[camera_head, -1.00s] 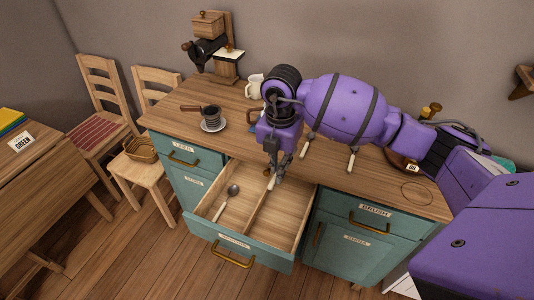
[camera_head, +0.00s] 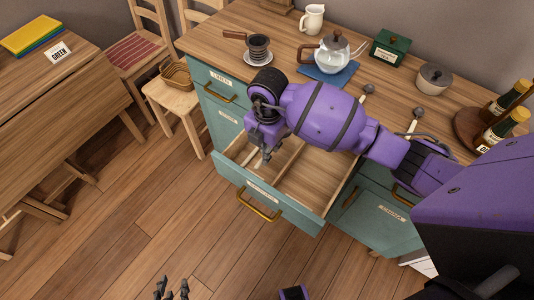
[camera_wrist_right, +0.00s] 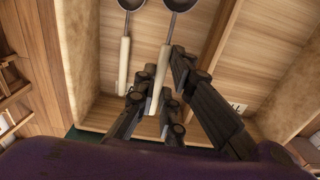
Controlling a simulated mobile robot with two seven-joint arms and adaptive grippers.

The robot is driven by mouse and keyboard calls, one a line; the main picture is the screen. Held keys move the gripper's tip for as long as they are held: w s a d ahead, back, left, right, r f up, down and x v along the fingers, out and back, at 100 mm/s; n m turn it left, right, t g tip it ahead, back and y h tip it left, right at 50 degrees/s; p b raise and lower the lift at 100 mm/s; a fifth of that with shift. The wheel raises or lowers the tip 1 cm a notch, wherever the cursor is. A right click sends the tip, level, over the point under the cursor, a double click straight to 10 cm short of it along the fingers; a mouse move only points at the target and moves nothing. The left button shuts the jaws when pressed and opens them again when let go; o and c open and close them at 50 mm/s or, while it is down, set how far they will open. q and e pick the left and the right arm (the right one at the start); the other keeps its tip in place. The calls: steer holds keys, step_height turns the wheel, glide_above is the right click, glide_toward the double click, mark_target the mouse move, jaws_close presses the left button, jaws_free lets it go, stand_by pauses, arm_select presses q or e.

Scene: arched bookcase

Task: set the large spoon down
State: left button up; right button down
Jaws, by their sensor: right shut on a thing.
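My right gripper (camera_head: 265,154) is down in the left compartment of the open drawer (camera_head: 262,191). It is shut on the large spoon, whose pale handle (camera_wrist_right: 160,82) shows between the fingers in the right wrist view, dark bowl at the top edge. Another spoon (camera_wrist_right: 124,62) with a pale handle lies beside it on the left, nearly parallel and apart. I cannot tell whether the held spoon touches the drawer floor. My arm hides most of both spoons in the head view. My left gripper (camera_head: 171,288) is at the bottom edge, apart from everything, fingers spread and empty.
The drawer's right compartment (camera_head: 318,185) looks empty where visible. Two more spoons (camera_head: 367,90) (camera_head: 414,117) lie on the counter behind my arm. A glass kettle (camera_head: 332,52) on a blue mat, a cup on a saucer (camera_head: 257,58) and a green box (camera_head: 389,47) stand there.

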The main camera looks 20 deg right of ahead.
steer(key=shift+f, duration=2.15)
steer(key=shift+f, duration=0.2)
steer(key=c, duration=1.8)
jaws_free()
steer(key=shift+c, duration=0.2)
step_height(320, 180, up, 12)
steer(key=shift+r+p, duration=0.25)
steer(key=shift+p, duration=0.1)
